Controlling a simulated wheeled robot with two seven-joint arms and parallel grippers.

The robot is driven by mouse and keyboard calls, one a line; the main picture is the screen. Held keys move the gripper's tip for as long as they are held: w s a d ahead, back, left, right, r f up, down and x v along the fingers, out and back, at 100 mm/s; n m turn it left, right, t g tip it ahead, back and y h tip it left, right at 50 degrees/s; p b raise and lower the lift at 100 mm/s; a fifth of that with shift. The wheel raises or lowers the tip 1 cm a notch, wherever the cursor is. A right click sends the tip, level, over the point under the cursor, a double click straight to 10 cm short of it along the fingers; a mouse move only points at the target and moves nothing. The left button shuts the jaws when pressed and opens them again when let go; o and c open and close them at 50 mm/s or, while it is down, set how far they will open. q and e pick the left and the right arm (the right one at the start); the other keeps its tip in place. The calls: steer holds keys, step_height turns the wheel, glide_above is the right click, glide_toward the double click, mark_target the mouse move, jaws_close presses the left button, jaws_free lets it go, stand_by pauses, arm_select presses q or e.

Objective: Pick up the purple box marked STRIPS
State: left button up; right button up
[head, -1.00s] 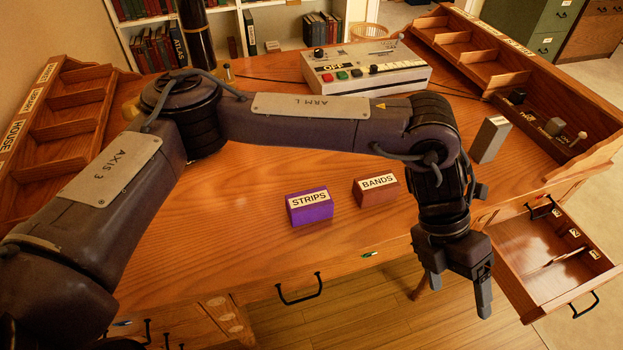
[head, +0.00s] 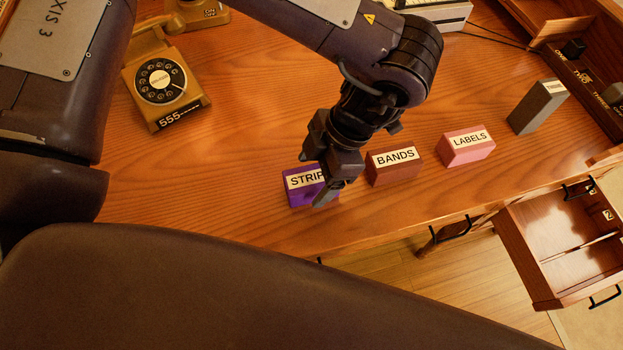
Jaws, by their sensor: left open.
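The purple box marked STRIPS (head: 297,194) sits on the wooden desk near its front edge. Its label is partly covered by my left gripper (head: 324,188). That gripper is open and points down, with its fingers at the right part of the box. One finger passes in front of the box; the other is hard to make out. I cannot tell whether the fingers touch the box. My right gripper is not in view.
The brown BANDS box (head: 394,168) stands just right of the gripper, with the pink LABELS box (head: 466,148) beyond it. A grey block (head: 538,106) stands farther right. A yellow rotary telephone (head: 165,85) is at the left. An open drawer (head: 565,245) juts out at lower right.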

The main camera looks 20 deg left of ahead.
arm_select(q)
steer(key=shift+x, duration=0.9)
steer(key=shift+f, duration=0.2)
steer(key=c, duration=1.1)
